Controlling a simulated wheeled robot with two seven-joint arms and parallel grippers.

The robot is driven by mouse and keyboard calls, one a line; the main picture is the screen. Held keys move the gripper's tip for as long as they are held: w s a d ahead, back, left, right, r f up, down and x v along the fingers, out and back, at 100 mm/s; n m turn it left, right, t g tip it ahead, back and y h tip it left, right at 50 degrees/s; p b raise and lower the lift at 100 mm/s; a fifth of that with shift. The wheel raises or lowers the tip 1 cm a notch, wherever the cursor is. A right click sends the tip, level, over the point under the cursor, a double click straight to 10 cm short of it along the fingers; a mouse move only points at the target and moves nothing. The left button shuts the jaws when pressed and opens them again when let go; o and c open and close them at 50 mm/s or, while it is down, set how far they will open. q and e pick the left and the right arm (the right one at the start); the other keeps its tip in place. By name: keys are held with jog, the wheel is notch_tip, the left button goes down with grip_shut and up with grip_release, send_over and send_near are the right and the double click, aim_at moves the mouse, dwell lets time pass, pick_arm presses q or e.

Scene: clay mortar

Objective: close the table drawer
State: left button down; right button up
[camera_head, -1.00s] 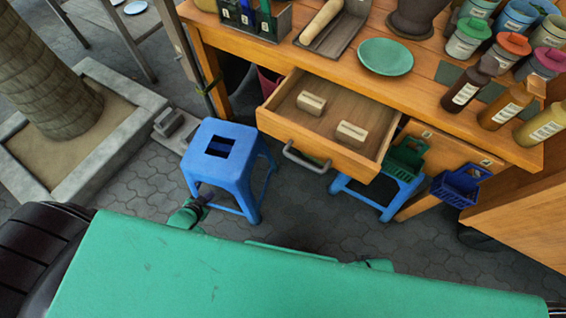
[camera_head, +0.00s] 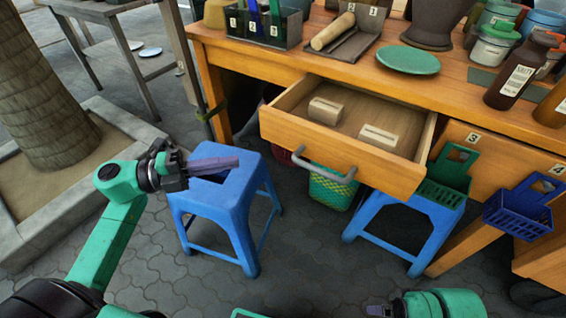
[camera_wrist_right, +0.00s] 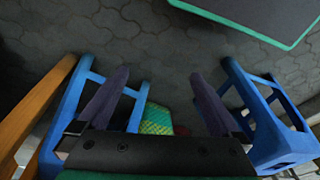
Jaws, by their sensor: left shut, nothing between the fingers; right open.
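The wooden table drawer (camera_head: 385,164) is pulled out from the orange wooden table (camera_head: 245,68) in the head view. Its grey bar handle (camera_head: 325,169) is on the front panel. Two pale labelled blocks lie inside, one at the left (camera_head: 325,110) and one at the right (camera_head: 379,136). My left gripper (camera_head: 212,163) is shut and empty, left of the drawer and over the blue stool. My right gripper shows at the bottom of the head view (camera_head: 378,310), low and in front of the table. In the right wrist view its dark fingers (camera_wrist_right: 158,98) are spread apart with nothing between them.
A blue stool (camera_head: 228,200) stands left of the drawer, another (camera_head: 415,222) under the table. A green-yellow basket (camera_head: 331,190) is below the handle. Green (camera_head: 448,180) and blue (camera_head: 520,210) baskets hang at the right. Bottles, a plate (camera_head: 408,59) and tools crowd the tabletop.

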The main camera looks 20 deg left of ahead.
pick_arm(q)
send_near(302, 141)
jog(key=s+d, duration=0.1)
jog(key=d, duration=0.2)
jog(key=shift+w+d+b, duration=0.15)
jog(key=shift+w+d, duration=0.4)
jog(key=shift+w, duration=0.35)
jog(key=shift+w+d+b, duration=0.15)
jog(key=shift+w+d, duration=0.4)
jog(key=shift+w, duration=0.4)
pick_arm(e)
jog(key=shift+w+a+f+t+y, duration=0.2)
jog(key=shift+w+a+t, duration=0.1)
jog(key=shift+w+a, duration=0.15)
jog(key=shift+w+a+f+t+y, duration=0.2)
jog(key=shift+w+a+t, duration=0.1)
jog(key=shift+a, duration=0.1)
